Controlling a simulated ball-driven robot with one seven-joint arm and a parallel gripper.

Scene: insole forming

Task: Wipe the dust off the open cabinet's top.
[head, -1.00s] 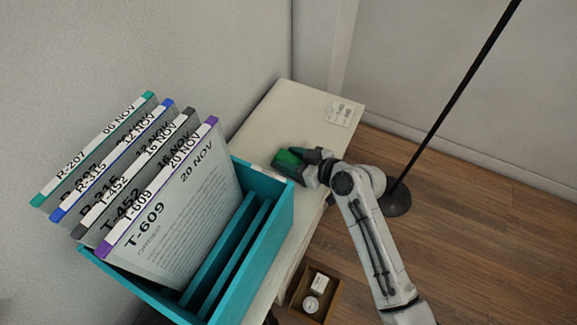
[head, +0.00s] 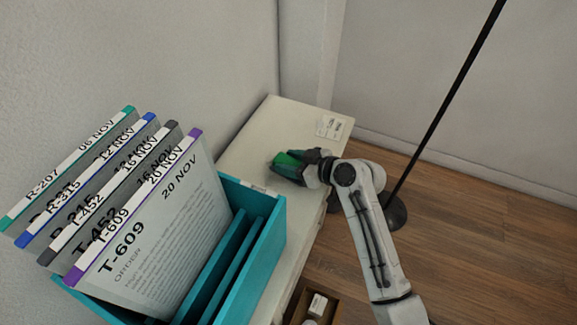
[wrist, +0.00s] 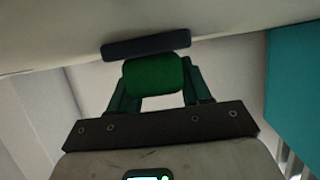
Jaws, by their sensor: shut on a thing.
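The cabinet's cream top (head: 255,143) runs along the wall, and I cannot make out dust on it. My gripper (head: 305,165) is over the top's middle, beyond the teal rack, shut on a green block (head: 287,162). In the wrist view, the green block (wrist: 153,77) sits between my gripper's fingers (wrist: 155,88), with a dark flat pad (wrist: 147,45) at its far side. The pad is at or very close to the cabinet top (wrist: 70,30); I cannot tell whether it touches.
A teal rack (head: 268,250) with several tall labelled boards (head: 150,245) stands on the near part of the top. A label card (head: 334,127) lies at the far end. A brown open drawer or tray (head: 333,312) is below right. A black pole (head: 450,95) stands behind my arm.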

